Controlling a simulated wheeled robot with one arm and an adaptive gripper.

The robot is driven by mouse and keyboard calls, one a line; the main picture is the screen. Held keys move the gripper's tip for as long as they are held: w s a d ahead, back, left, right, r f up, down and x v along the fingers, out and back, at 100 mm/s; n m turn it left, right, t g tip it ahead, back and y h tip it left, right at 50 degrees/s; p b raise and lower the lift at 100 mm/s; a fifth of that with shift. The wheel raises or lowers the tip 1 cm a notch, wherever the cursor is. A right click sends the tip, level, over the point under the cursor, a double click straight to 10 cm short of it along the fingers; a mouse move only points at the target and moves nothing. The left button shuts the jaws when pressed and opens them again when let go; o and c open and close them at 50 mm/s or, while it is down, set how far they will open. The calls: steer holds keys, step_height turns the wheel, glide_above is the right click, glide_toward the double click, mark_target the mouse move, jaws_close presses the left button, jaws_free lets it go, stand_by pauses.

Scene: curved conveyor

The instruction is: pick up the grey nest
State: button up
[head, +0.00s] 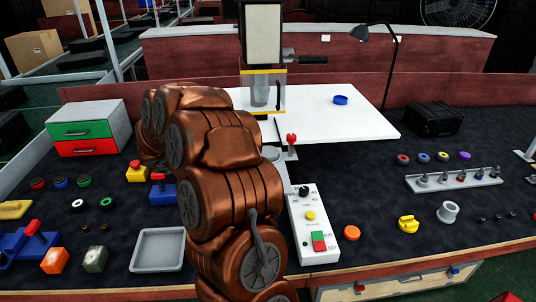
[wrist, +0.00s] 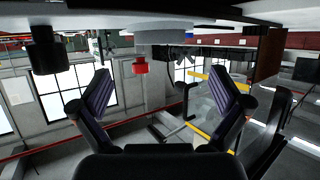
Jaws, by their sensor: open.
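The grey nest (head: 447,212) appears to be the short, hollow grey cylinder on the dark bench top, right of centre in the head view. It stands apart from its neighbours. My gripper (wrist: 160,75) shows in the wrist view with its two dark fingers spread wide and nothing held between them. In the head view my brown arm hides the gripper, well to the left of the grey nest. I cannot make out the nest in the wrist view.
A yellow part (head: 408,224) lies left of the nest. A grey rack (head: 454,180) with several pegs stands behind it. A white control box (head: 313,226) and an orange disc (head: 352,232) are further left. A black lamp (head: 392,75) stands behind. Bare bench lies around the nest.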

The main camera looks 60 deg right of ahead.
mark_target(266, 152)
steer(key=shift+p+x, duration=0.95)
steer(key=shift+x, duration=2.1)
steer(key=shift+s+d+f, duration=0.2)
steer(key=shift+d+f, duration=0.15)
steer(key=shift+d, duration=0.2)
steer(key=c, duration=1.2)
steer(key=shift+c, duration=0.2)
steer(key=shift+r, duration=0.1)
